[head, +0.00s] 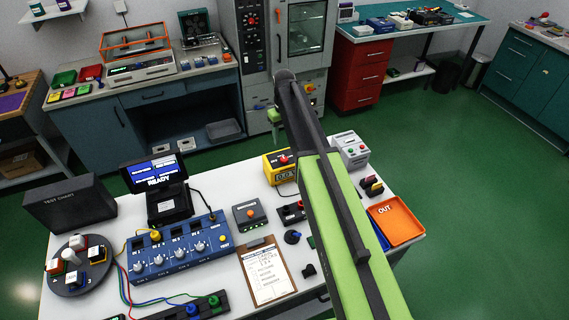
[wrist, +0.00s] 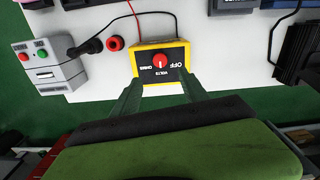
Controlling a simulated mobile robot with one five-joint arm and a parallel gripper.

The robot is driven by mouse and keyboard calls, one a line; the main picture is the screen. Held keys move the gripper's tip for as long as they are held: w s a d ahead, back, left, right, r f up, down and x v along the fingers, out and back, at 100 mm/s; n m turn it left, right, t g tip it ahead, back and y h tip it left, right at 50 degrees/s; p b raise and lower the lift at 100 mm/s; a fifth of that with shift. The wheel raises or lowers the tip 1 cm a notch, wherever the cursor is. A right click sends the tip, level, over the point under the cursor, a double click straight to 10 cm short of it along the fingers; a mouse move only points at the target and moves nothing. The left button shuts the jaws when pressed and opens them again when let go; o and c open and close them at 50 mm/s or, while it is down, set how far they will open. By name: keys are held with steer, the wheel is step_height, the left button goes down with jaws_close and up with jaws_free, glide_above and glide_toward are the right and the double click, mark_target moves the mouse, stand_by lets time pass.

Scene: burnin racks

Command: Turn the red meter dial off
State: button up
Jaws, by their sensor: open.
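The yellow meter (wrist: 149,47) stands on the white bench, upside down in the wrist view. Its round red dial (wrist: 160,61) sits on a black face with OFF, VOLTS and OHMS labels. The dial's mark is too small to read surely. My gripper (wrist: 159,84) is open, its two green fingers reaching toward the meter's labelled face, with the dial between and beyond their tips. Nothing is held. In the head view the meter (head: 271,172) is partly hidden by my arm, and its red dial (head: 283,159) shows just left of the arm.
A grey box with red and green buttons (wrist: 45,65) stands beside the meter, with a black plug (wrist: 92,45) between them. An orange OUT tray (head: 396,222), a clipboard (head: 268,275) and a blue panel (head: 180,250) are on the bench. Green floor lies behind the bench.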

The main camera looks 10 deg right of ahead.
mark_target(285, 158)
step_height(285, 158, down, 11)
steer(key=b, duration=0.9)
steer(key=shift+f+b, duration=0.2)
steer(key=shift+b, duration=0.1)
steer(key=shift+r, duration=0.1)
steer(key=shift+d, duration=0.1)
jaws_close()
